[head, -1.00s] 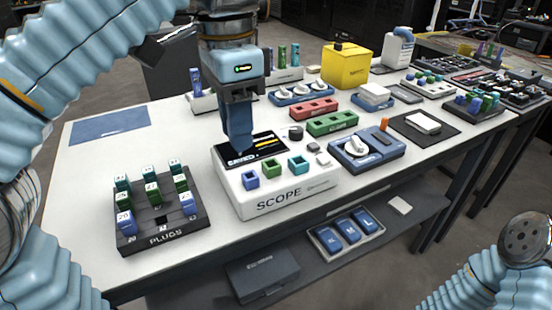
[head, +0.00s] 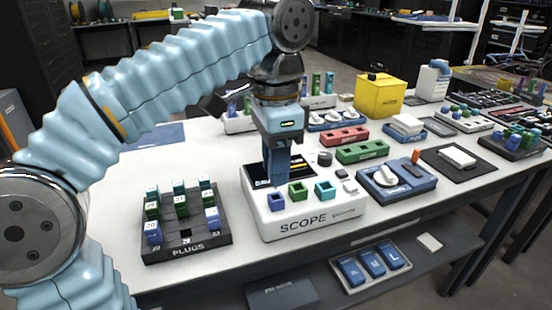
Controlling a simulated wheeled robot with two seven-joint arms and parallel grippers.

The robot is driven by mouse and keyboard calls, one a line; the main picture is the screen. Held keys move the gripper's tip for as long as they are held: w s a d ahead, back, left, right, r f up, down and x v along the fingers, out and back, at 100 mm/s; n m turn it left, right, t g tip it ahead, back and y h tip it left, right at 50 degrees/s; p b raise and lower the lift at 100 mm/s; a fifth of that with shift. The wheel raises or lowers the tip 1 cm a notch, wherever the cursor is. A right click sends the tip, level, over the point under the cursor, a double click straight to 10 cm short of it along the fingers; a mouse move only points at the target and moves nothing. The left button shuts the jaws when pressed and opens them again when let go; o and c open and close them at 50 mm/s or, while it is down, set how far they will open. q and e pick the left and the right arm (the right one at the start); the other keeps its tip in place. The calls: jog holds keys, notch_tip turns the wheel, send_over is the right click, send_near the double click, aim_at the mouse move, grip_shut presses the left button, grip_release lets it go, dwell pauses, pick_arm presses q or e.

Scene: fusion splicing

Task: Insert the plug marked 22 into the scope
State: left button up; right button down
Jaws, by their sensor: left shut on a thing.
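The white scope (head: 310,222) stands at the front of the table, with a blue socket (head: 277,204), a green socket (head: 298,195) and a teal socket (head: 325,191) along its front. My left gripper (head: 276,172) points down over its dark screen, just behind and above the blue socket. It is shut on a blue plug (head: 276,180), whose number I cannot read. I cannot tell whether the plug touches the socket. The dark plug rack (head: 187,250) at left holds several blue, green and teal plugs; its front middle slot is empty. My right gripper is out of view.
Right of the scope lies a blue device (head: 397,182). Behind are green (head: 362,152) and red (head: 345,135) blocks and a yellow box (head: 380,95). A lower shelf holds a tray of blue pieces (head: 372,263). The table between rack and scope is clear.

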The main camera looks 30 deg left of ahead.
pick_arm(q)
jog(key=shift+f, duration=0.2)
jog(key=shift+f+b, duration=0.35)
jog(key=shift+f, duration=0.05)
dwell(0.6)
jog(key=shift+f+b, duration=0.45)
jog(key=shift+f, duration=0.7)
dwell(0.8)
jog(key=shift+f, duration=0.15)
dwell(0.5)
jog(key=o, duration=1)
